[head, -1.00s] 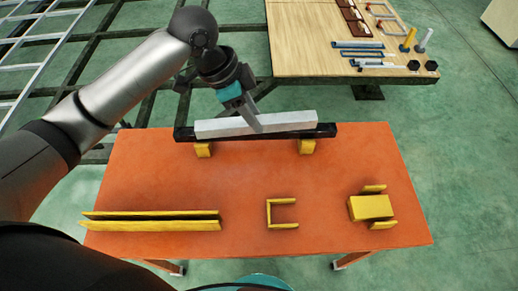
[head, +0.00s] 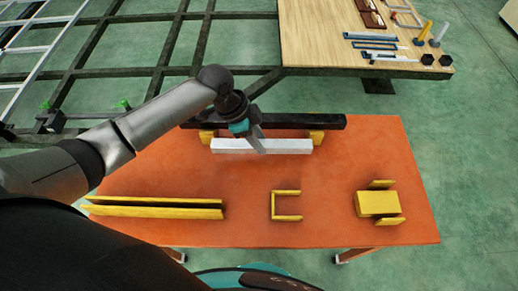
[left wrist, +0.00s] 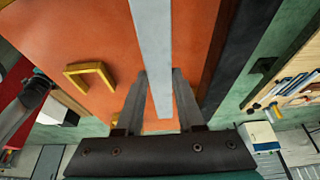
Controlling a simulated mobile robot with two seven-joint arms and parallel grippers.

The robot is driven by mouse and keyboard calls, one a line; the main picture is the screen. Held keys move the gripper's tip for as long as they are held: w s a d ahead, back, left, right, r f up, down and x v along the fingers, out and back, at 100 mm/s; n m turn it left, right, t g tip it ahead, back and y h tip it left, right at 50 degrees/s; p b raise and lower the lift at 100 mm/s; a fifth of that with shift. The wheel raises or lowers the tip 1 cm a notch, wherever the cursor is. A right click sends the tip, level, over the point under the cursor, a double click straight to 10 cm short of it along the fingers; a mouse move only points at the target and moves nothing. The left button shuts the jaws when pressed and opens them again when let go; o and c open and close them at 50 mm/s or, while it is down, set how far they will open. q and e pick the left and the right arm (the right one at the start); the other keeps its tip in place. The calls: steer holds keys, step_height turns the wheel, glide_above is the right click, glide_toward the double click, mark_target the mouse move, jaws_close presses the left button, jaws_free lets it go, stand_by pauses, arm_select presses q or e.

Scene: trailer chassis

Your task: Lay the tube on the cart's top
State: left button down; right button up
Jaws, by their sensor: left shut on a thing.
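The tube (head: 285,146), a pale grey square bar, lies level, running left to right, over the back part of the orange cart top (head: 330,180). My left gripper (head: 261,146) is shut on it near its middle. In the left wrist view the tube (left wrist: 153,40) passes between the two fingers (left wrist: 160,85). The tube is just in front of a black beam (head: 300,121) and its two yellow blocks (head: 316,137). I cannot tell whether the tube touches the cart top. My right gripper is not in view.
On the cart's front half are a long yellow channel (head: 150,208), a yellow U-shaped bracket (head: 286,192) and a yellow block between two plates (head: 378,204). A dark chassis frame (head: 130,50) and a wooden bench (head: 320,40) with tools stand behind.

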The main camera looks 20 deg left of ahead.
arm_select(q)
steer(key=shift+f+b, duration=0.45)
steer(key=shift+f, duration=1.65)
steer(key=shift+f, duration=0.1)
steer(key=c, duration=0.5)
jaws_free()
steer(key=p+v, duration=0.2)
steer(key=v, duration=1)
steer(key=shift+s, duration=0.1)
steer(key=shift+d, duration=0.1)
